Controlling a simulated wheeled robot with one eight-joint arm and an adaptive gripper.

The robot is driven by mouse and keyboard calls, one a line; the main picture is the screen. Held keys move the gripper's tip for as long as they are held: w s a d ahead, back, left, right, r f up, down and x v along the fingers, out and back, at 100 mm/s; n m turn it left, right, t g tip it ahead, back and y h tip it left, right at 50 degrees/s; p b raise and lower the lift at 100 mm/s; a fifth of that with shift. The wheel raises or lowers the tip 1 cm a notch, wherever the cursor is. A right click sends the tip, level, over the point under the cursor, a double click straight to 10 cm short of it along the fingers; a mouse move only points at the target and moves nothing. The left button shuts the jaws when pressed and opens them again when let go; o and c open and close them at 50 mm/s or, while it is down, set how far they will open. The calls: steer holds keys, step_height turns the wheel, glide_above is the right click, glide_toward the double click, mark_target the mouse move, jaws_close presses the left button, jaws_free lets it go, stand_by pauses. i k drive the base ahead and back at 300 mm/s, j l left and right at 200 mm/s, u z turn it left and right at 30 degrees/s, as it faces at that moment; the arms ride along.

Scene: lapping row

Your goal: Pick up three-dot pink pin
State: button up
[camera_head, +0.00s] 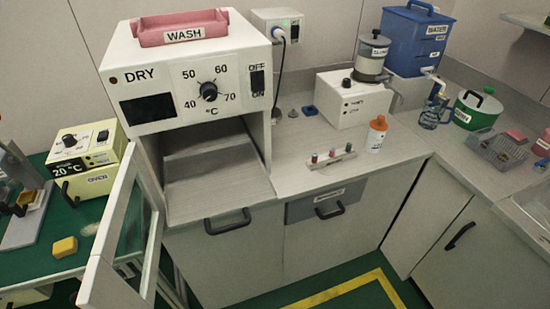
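A small pale rack (338,161) lies on the counter in front of the white control box. Several small coloured pins stand upright in it, spaced along its length. A pin stands near its left end (314,158), another near its middle (332,154), and a reddish pin near its right end (348,148). The pins are too small for me to count dots or tell which one is the three-dot pink pin. My gripper is not in view.
The DRY oven (190,75) stands left with its door (118,235) swung open; a pink WASH tray (180,27) is on top. An orange-capped bottle (376,137) stands right of the rack. A drawer (327,201) sits below. Counter before the rack is clear.

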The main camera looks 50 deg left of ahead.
mark_target(332, 154)
steer(key=j+u, duration=0.25)
steer(key=u, duration=0.25)
steer(key=j+u, duration=0.25)
steer(key=u, duration=0.2)
steer(key=j+u, duration=0.2)
steer(key=u, duration=0.3)
steer(key=i, duration=0.05)
